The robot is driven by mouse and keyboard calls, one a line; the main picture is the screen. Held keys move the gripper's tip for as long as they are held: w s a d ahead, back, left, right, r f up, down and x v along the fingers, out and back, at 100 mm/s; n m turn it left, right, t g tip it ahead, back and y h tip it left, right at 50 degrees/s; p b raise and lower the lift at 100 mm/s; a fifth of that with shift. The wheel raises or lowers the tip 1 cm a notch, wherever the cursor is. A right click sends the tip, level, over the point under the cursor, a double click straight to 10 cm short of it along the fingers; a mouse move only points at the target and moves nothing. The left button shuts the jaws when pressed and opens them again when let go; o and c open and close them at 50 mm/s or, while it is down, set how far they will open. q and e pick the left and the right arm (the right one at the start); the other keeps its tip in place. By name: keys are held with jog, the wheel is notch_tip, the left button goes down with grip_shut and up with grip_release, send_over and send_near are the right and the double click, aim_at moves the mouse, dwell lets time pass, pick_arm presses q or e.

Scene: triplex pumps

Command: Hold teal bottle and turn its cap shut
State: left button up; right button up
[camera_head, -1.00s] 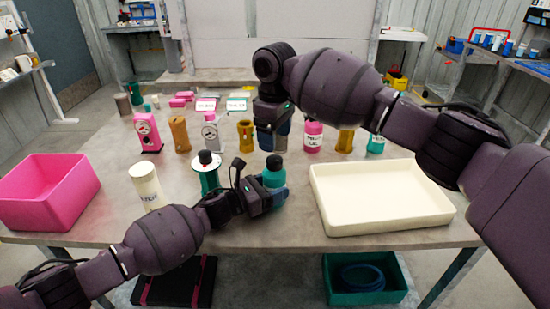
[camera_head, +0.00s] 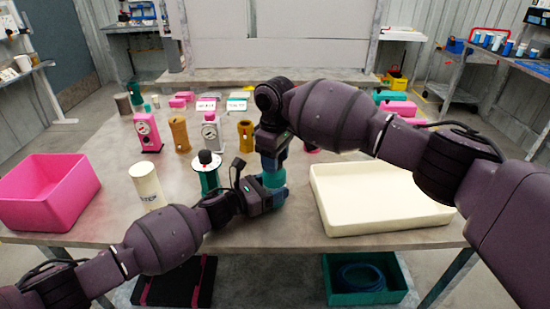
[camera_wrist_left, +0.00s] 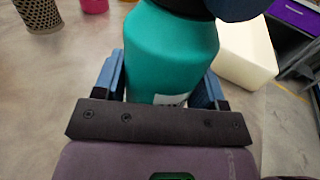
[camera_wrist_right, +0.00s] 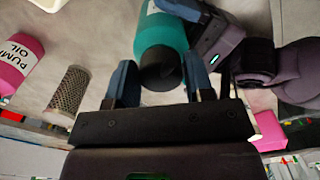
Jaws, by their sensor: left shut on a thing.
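The teal bottle (camera_head: 273,181) stands upright near the table's front middle. My left gripper (camera_head: 276,196) is shut on its body, with a finger on each side in the left wrist view, where the bottle (camera_wrist_left: 170,55) fills the middle. My right gripper (camera_head: 272,160) is directly above the bottle, pointing down, and hides the cap in the head view. In the right wrist view, the black cap (camera_wrist_right: 160,72) lies between the two fingers of my right gripper (camera_wrist_right: 161,82). They look open, with a gap around the cap. Whether the cap is tight cannot be told.
A cream tray (camera_head: 385,228) lies to the right and a pink bin (camera_head: 45,221) to the far left. A cream cylinder (camera_head: 146,187) and a teal-based, black-topped part (camera_head: 209,175) stand left of the bottle. Several pump parts stand behind. A pink bottle (camera_wrist_right: 20,58) is nearby.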

jog(key=c, duration=0.5)
jog(key=shift+o, duration=0.2)
jog(key=shift+m, duration=0.4)
jog(key=shift+a+m, duration=0.1)
jog(key=shift+m, duration=2.5)
jog(key=o, duration=0.9)
jog(key=shift+o, duration=0.2)
jog(key=shift+r, duration=0.15)
